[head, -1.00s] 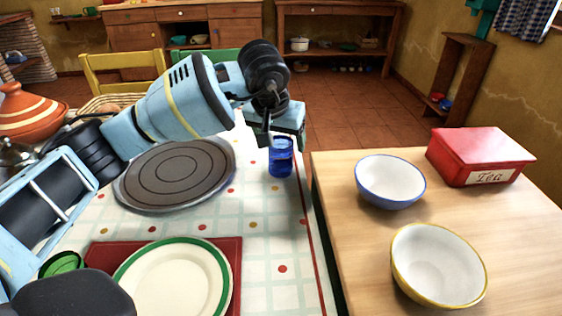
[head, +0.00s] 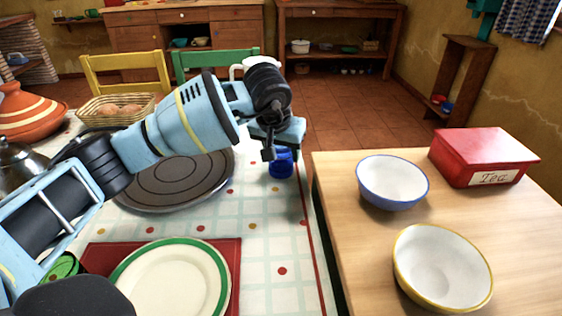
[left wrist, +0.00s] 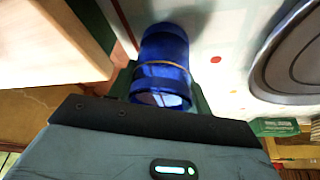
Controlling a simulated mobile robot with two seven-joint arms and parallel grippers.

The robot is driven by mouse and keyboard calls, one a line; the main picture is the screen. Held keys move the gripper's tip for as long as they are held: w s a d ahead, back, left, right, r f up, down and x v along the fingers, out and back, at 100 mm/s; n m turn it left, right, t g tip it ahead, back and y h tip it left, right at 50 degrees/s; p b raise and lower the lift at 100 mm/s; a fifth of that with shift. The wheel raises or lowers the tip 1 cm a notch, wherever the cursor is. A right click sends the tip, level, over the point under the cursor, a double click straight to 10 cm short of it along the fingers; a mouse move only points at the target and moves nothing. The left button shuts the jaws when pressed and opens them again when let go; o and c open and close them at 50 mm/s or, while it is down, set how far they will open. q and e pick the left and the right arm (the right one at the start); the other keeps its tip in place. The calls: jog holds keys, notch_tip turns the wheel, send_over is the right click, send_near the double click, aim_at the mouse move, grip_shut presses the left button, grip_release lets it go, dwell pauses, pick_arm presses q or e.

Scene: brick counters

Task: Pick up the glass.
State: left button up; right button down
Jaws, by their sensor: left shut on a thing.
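The blue glass (head: 281,165) stands near the right edge of the checked tablecloth in the head view, its upper part hidden by my gripper. My left gripper (head: 272,148) comes down over it and is shut on it. In the left wrist view the glass (left wrist: 164,68) sits between the green fingers (left wrist: 160,88), with its open rim toward the camera. I cannot tell whether its base is still on the cloth. My right gripper is not in view.
A grey round tray (head: 178,183) lies left of the glass. A green-rimmed plate (head: 173,282) is on a red mat in front. The wooden counter at right holds a blue-rimmed bowl (head: 392,182), a yellow-rimmed bowl (head: 442,266) and a red tea tin (head: 485,155).

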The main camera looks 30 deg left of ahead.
pick_arm(q)
jog(key=shift+r, duration=0.15)
jog(key=shift+c, duration=0.3)
jog(key=shift+r, duration=0.6)
notch_tip(320, 180, up, 2)
jog(key=shift+r+p, duration=0.1)
jog(key=shift+p, duration=0.3)
jog(key=s+d+r+p, duration=0.1)
jog(key=s+d, duration=0.2)
jog(key=s, duration=1.2)
jog(key=shift+s+r, duration=0.15)
jog(key=shift+s, duration=0.25)
